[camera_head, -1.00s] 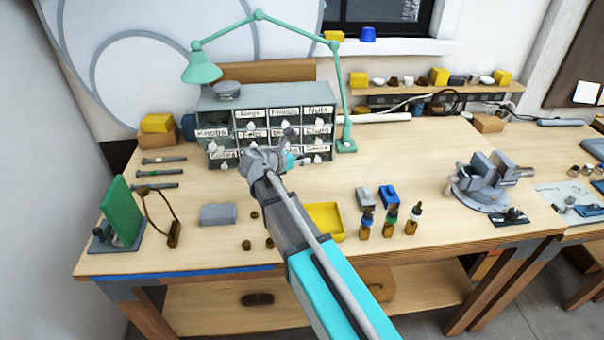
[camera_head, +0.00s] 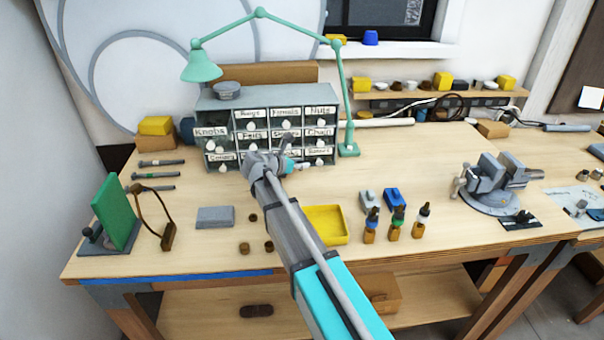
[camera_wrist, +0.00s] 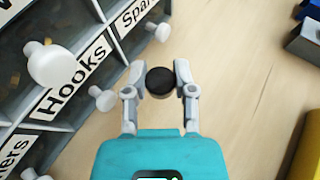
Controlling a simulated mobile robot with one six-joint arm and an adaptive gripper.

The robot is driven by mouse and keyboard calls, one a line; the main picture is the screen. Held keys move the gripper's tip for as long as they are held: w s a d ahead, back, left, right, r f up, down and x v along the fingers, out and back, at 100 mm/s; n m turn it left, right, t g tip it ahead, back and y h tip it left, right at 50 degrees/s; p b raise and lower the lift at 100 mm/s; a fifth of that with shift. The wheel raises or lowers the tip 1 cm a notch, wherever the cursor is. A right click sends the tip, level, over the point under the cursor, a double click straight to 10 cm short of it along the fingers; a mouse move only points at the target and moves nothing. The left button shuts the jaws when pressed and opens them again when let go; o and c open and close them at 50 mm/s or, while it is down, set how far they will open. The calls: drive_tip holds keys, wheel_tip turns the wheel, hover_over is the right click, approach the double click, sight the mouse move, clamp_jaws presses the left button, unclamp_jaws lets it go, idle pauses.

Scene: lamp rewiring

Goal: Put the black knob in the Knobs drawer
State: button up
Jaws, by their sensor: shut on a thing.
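The black knob (camera_wrist: 160,81) is a dark round piece held between the two fingertips of my gripper (camera_wrist: 160,85) in the wrist view. My gripper (camera_head: 303,166) is low in front of the drawer cabinet's (camera_head: 262,102) lower right part in the head view, where the knob is too small to tell. The Knobs drawer (camera_head: 210,132) is at the cabinet's upper left. It appears pulled out, with a dark opening above its label. In the wrist view, the Hooks drawer (camera_wrist: 73,84) and its white pull are left of my gripper.
The green lamp (camera_head: 348,148) stands at the cabinet's right, its arm reaching over the top. A yellow tray (camera_head: 325,225), several dropper bottles (camera_head: 396,224) and a vise (camera_head: 488,185) stand on the bench. Bare wood lies between the cabinet and vise.

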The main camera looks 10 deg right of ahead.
sight(300, 178)
drive_tip(key=shift+w+f+b, duration=0.45)
drive_tip(key=shift+f+b, duration=0.35)
drive_tip(key=shift+f, duration=0.05)
drive_tip(key=shift+f+b, duration=1.2)
drive_tip(key=shift+b, duration=0.05)
drive_tip(key=shift+f, duration=0.2)
drive_tip(key=o, duration=0.8)
drive_tip(key=shift+r, duration=0.1)
drive_tip(key=shift+o, duration=0.2)
drive_tip(key=shift+r, duration=0.2)
drive_tip(key=p+v, duration=0.4)
drive_tip(key=v, duration=0.6)
drive_tip(key=shift+s+a+r, duration=0.1)
drive_tip(key=shift+a+r, duration=0.05)
drive_tip(key=shift+r, duration=0.05)
drive_tip(key=shift+s+a+r+p, duration=0.2)
drive_tip(key=shift+s+a+p, duration=0.2)
drive_tip(key=shift+a, duration=0.2)
